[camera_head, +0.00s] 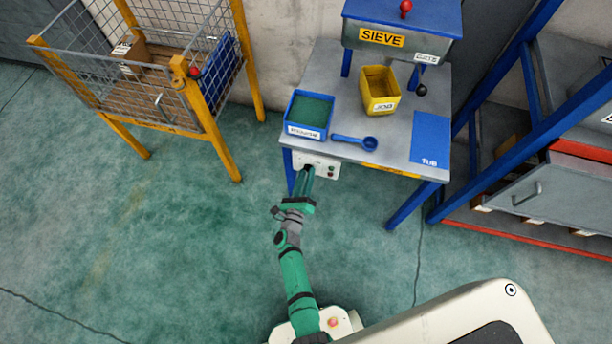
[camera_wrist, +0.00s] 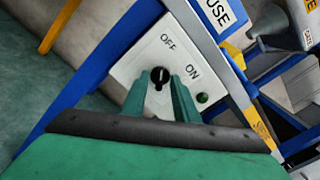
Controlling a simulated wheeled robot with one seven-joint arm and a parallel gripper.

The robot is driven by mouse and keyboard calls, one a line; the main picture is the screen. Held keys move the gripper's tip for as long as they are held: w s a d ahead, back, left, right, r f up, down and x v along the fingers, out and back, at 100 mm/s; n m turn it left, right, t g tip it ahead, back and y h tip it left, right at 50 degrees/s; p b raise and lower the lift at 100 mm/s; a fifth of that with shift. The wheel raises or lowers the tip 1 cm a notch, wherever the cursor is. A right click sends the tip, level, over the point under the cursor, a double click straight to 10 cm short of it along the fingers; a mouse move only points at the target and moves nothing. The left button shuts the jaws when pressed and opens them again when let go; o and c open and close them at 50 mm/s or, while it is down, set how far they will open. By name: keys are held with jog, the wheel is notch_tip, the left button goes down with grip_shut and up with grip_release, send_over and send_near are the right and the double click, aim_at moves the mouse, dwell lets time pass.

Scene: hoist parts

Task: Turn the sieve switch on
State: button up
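The switch panel (camera_wrist: 135,68) is a white plate with a black rotary knob (camera_wrist: 159,77), the words OFF and ON, and a small green light or button (camera_wrist: 203,98). The knob's pale mark appears to point up, toward OFF; its exact angle is hard to read. My gripper (camera_wrist: 159,88) is open, its two green fingers on either side of the knob's lower part; I cannot tell whether they touch it. In the head view the panel (camera_head: 327,167) is under the front edge of the sieve table, with my gripper (camera_head: 305,177) at its left part.
The table (camera_head: 335,75) carries the blue-and-grey sieve (camera_head: 400,35), a yellow bin (camera_head: 379,88), a blue tray with green contents (camera_head: 309,112), a blue scoop (camera_head: 355,141) and a blue mat (camera_head: 430,137). A mesh cage (camera_head: 150,70) stands left, a drawer rack (camera_head: 545,190) right.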

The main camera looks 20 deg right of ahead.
grip_shut()
jog(key=shift+n, duration=7.9)
